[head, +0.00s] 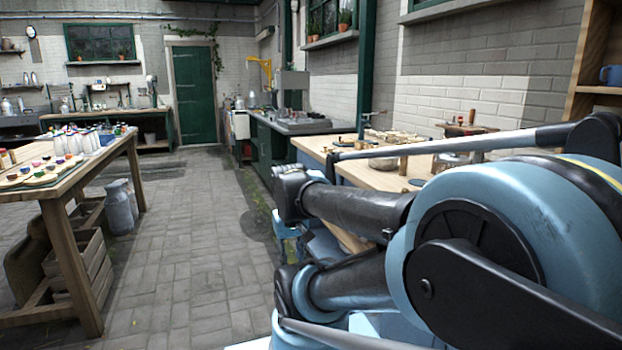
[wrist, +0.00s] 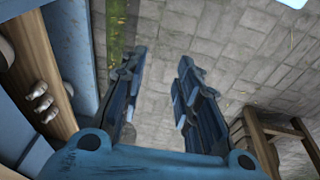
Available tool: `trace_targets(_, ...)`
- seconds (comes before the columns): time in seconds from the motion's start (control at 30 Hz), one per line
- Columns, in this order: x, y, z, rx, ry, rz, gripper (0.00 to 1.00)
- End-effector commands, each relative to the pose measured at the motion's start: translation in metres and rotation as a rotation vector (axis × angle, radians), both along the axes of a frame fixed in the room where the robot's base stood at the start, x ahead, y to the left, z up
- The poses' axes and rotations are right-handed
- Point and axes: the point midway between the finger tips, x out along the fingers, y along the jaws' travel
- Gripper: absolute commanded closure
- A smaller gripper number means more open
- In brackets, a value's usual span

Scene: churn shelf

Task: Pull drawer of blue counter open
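The blue counter with a wooden top (head: 315,149) stands at the right in the head view, largely hidden behind my arm. In the wrist view, a blue panel (wrist: 74,42) beside a wooden edge (wrist: 40,75) runs along the left and appears to be this counter. I cannot make out the drawer, its handle or how far it is open. My gripper (wrist: 164,58) has its two fingers apart with only floor visible between them. It is beside the blue panel, not touching it. In the head view the gripper is mostly hidden by the arm.
A wooden table (head: 116,156) with bottles stands at the left, with crates (head: 76,262) and metal churns (head: 119,207) below. A dark green counter (head: 264,140) stands beyond the blue one. The paved floor (head: 185,240) between them is clear.

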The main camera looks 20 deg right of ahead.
Motion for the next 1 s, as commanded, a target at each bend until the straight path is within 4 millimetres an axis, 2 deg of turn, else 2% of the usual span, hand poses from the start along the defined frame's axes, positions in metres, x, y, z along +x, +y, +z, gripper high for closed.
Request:
trace_targets(0.2, 0.056, -0.027, 0.04, -0.125, -0.017, 0.007, 0.7)
trace_targets(0.5, 0.141, -0.067, 0.084, -0.302, -0.039, 0.012, 0.7)
trace_targets(0.8, 0.234, -0.103, 0.116, -0.481, -0.06, 0.021, 0.7)
trace_targets(1.0, 0.298, -0.124, 0.128, -0.6, -0.075, 0.029, 0.7)
